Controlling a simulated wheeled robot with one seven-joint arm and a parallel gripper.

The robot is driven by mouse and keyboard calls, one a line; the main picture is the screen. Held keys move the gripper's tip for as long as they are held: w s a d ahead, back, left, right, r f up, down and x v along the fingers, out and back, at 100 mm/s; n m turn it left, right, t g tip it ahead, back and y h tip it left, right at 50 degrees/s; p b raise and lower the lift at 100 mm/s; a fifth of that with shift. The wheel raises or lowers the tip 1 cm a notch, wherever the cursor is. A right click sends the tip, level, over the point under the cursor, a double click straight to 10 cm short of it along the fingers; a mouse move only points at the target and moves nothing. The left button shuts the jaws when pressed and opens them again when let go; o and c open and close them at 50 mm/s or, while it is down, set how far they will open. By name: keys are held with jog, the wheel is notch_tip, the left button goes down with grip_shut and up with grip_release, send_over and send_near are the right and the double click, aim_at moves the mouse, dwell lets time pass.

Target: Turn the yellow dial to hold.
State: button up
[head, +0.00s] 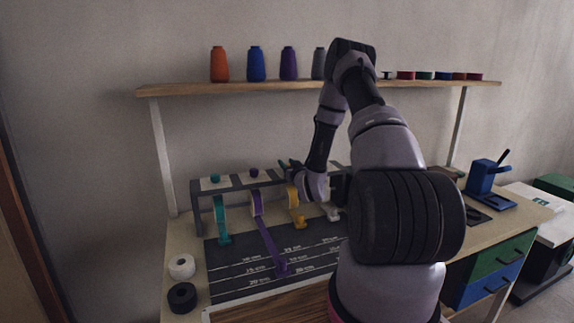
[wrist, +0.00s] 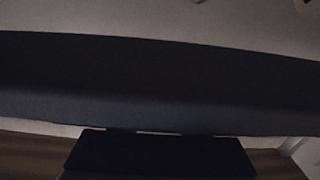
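A dark rack stands at the back of the workbench, with a teal knob (head: 215,179) and a purple knob (head: 254,172) on its top panel. A yellow strip (head: 295,207) hangs from the rack to the right of a purple strip (head: 258,206). No yellow dial can be made out; my arm covers the part of the rack above the yellow strip. My gripper (head: 288,166) is at the rack top there, right of the purple knob. Its fingers are small and dark, and whether it touches anything is unclear. The wrist view shows a dark bar (wrist: 150,80) close up, with no dial visible.
A shelf (head: 230,88) with several thread spools runs above the rack. A dark marked mat (head: 232,268) covers the bench front, with a white roll (head: 181,266) and a black roll (head: 182,297) at its left. A blue press (head: 488,185) stands at the right.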

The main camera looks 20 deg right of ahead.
grip_shut()
jog(key=shift+d+m+h, duration=0.25)
jog(key=shift+m+h, duration=0.55)
jog(key=shift+h, duration=0.4)
jog(key=o, duration=0.8)
grip_release()
jog(key=s+a, duration=0.1)
jog(key=s, duration=0.9)
jog(key=shift+s+a, duration=0.35)
jog(key=shift+s, duration=0.05)
